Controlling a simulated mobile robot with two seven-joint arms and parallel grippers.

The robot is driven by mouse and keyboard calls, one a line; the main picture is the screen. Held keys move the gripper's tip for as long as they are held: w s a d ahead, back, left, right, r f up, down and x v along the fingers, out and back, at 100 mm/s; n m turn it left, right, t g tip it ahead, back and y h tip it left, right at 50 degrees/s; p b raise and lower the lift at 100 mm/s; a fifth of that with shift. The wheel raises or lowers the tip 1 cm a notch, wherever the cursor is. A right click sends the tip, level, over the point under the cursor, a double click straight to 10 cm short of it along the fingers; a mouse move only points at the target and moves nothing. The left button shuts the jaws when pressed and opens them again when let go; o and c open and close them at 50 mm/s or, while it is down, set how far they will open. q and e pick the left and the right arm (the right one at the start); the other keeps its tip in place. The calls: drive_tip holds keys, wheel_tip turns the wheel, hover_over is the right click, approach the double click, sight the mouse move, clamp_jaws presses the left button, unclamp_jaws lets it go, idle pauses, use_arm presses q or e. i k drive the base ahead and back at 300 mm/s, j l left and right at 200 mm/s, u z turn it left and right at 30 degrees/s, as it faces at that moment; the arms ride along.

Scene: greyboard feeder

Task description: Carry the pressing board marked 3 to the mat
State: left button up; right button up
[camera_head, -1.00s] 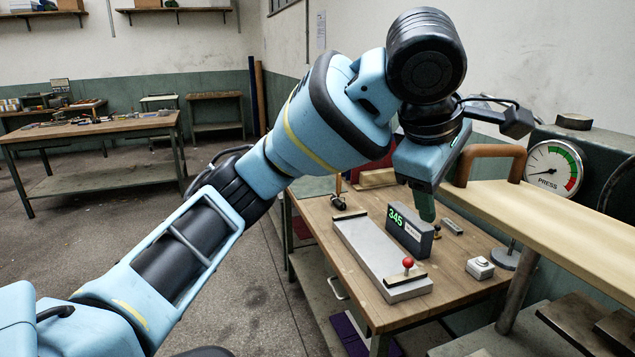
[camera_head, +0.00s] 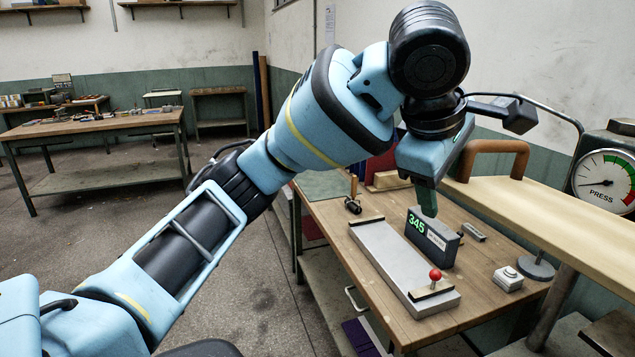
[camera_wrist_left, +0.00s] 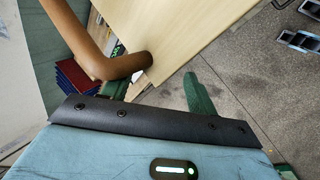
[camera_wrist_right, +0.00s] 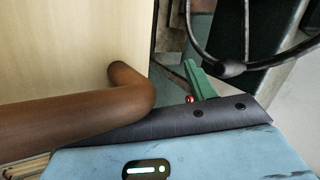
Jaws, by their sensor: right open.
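A long pale wooden board (camera_head: 570,225) with brown bar handles reaches from the right side towards my left gripper (camera_head: 428,200). No number shows on it. Its near-end handle (camera_head: 495,152) shows in the head view and also in the left wrist view (camera_wrist_left: 125,65), across one green finger. In the right wrist view another brown handle (camera_wrist_right: 135,85) crosses in front of my right gripper, hiding one finger; the other finger (camera_wrist_right: 198,80) stands apart. My right gripper is open.
Below is a wooden bench (camera_head: 385,302) with a grey plate (camera_head: 400,265), a 345 display box (camera_head: 434,238) and a white button box (camera_head: 508,279). A press gauge (camera_head: 604,182) stands at the right. The floor at left (camera_head: 110,235) is clear.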

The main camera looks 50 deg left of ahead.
sight(319, 181)
drive_tip(key=i+j, duration=0.1)
drive_tip(key=j, duration=1.45)
drive_tip(key=i+j, duration=0.15)
drive_tip(key=j, duration=1.4)
drive_tip(key=i+j, duration=0.15)
drive_tip(key=j, duration=0.6)
